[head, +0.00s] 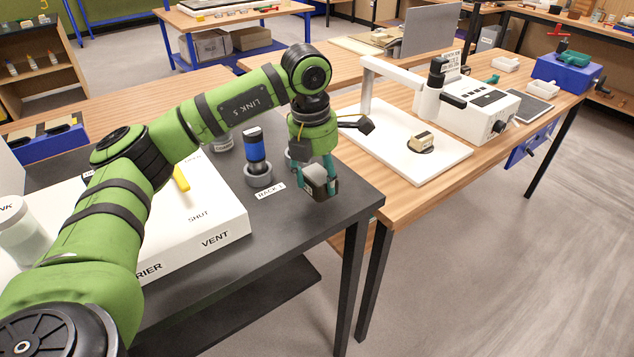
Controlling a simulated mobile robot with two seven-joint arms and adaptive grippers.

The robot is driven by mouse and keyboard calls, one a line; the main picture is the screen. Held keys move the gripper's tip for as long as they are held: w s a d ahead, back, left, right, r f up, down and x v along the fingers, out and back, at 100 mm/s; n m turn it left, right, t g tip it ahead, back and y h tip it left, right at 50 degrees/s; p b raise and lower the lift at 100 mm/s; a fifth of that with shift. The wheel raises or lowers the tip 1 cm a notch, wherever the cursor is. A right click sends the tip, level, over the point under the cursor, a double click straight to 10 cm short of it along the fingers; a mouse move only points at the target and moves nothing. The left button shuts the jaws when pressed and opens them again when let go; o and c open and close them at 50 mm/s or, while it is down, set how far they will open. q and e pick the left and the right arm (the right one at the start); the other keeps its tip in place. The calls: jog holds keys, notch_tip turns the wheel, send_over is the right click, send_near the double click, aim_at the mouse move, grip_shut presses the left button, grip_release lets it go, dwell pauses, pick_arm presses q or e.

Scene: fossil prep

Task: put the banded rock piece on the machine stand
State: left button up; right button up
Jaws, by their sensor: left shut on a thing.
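My left gripper (316,172) hangs over the right end of the dark bench, its teal fingers pointing down. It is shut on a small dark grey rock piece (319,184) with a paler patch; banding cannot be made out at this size. The machine (465,103) is white, with an upright post and an arm over a flat white base plate (384,157), on the wooden table to the right. A small cream block with a dark side (424,138) sits on a round black pad on that plate. My right gripper is not in view.
Left of the gripper, a blue-and-black cylinder (255,150) stands in a grey ring holder by a rack label. A white box (205,228) marked VENT and SHUT lies further left. A blue box (567,74) and white trays stand at the far right.

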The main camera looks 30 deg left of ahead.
aim_at(316, 175)
pick_arm(q)
jog(key=shift+w+a+f, duration=0.15)
notch_tip(316, 175, down, 3)
jog(key=shift+p, duration=0.85)
jog(key=shift+a+f, duration=0.1)
jog(key=shift+f, duration=0.55)
jog(key=o, duration=1.5)
jog(key=shift+c, duration=0.2)
